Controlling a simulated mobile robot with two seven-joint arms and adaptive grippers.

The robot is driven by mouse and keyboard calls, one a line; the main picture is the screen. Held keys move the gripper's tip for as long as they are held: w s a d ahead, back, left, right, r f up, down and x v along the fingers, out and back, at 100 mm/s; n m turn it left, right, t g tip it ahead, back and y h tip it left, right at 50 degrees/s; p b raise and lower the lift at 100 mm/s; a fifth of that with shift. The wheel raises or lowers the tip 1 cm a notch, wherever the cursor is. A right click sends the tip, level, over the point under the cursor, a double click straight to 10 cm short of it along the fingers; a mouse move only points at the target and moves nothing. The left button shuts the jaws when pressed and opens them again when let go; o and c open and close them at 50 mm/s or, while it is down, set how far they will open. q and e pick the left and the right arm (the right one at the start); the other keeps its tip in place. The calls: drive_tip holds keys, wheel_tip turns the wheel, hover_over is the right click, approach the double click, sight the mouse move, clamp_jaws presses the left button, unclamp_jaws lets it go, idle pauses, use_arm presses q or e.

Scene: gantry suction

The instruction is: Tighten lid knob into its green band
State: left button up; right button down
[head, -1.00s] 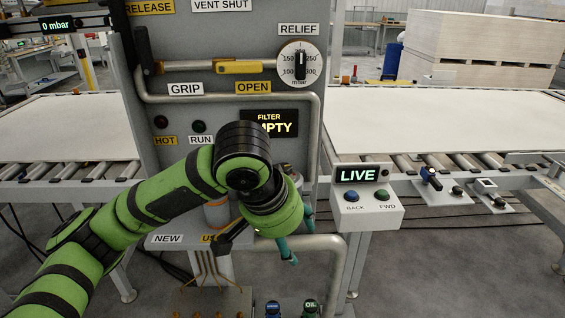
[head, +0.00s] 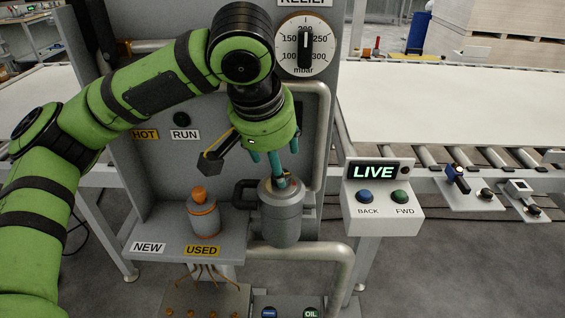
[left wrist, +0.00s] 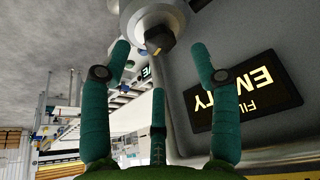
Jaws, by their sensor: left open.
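A grey filter canister (head: 281,220) stands on the front of the panel, upright, with a lid on top. Its lid knob (left wrist: 160,40) shows in the left wrist view as a dark knob with a yellowish face on a grey round lid. In the head view the knob is mostly hidden by the fingers. My left gripper (head: 274,160) has teal fingers, open, pointing down just above the lid. In the left wrist view the open fingers (left wrist: 160,62) are spread around the line to the knob, apparently not closed on it. I cannot make out the green band.
A grey cylinder with an orange top (head: 204,214) stands on the shelf behind the NEW and USED labels. A black lever (head: 214,160) is left of my gripper. A pipe (head: 322,140) and the LIVE control box (head: 382,195) are to the right.

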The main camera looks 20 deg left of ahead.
use_arm(q)
drive_tip(key=x, duration=0.3)
drive_tip(key=shift+f, duration=0.3)
drive_tip(key=shift+w+f, duration=0.2)
drive_tip(key=shift+f, duration=0.1)
drive_tip(key=shift+w+f, duration=0.1)
drive_tip(key=shift+f, duration=0.05)
drive_tip(key=c, duration=1.1)
use_arm(e)
drive_tip(key=shift+s+d+r, duration=0.15)
drive_tip(key=shift+s+r, duration=0.2)
drive_tip(key=shift+s, duration=0.2)
